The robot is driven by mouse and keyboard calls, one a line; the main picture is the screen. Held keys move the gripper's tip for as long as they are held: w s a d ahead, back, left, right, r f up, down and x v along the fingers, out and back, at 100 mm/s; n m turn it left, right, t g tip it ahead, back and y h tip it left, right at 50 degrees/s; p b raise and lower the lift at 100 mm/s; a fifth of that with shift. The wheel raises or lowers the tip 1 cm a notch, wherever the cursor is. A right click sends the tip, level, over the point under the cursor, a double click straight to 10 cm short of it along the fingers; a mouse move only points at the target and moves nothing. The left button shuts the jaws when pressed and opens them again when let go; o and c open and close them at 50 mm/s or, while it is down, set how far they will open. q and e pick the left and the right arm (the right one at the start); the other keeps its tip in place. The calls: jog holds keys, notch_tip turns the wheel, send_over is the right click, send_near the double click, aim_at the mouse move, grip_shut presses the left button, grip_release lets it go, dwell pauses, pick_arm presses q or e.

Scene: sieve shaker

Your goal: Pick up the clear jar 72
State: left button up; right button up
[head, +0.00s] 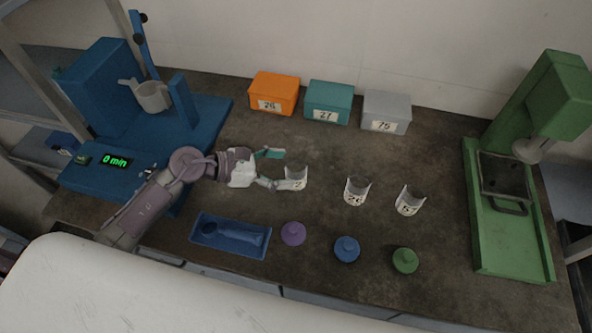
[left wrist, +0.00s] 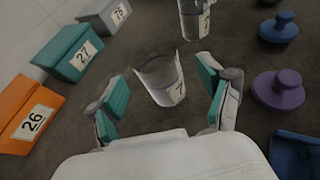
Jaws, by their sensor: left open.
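A clear jar (head: 297,177) with a white label stands upright on the dark bench, the leftmost of three in the head view. A "2" shows on its label there. In the left wrist view this jar (left wrist: 160,77) shows a partly visible label with what looks like a 7; I cannot read the full number in either view. My left gripper (head: 279,169) is open, its teal-padded fingers on either side of the jar's near side in the left wrist view (left wrist: 164,95). Whether the pads touch it is unclear. My right gripper is not in view.
Two more clear jars (head: 357,190) (head: 410,200) stand to the right. Purple (head: 293,233), blue (head: 347,249) and green (head: 405,260) lids lie in front. A blue tray (head: 196,231) is front left. Orange, teal and grey boxes (head: 274,93) stand behind. Blue (head: 95,90) and green (head: 480,220) machines flank the bench.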

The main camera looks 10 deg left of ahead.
aim_at(296, 167)
pick_arm(q)
jog(key=x, duration=0.4)
jog(key=shift+w+p, duration=0.1)
jog(key=shift+p, duration=0.3)
jog(key=c, duration=1.2)
jog(key=shift+a, duration=0.1)
jog(key=shift+c, duration=0.5)
jog(key=shift+r, duration=0.15)
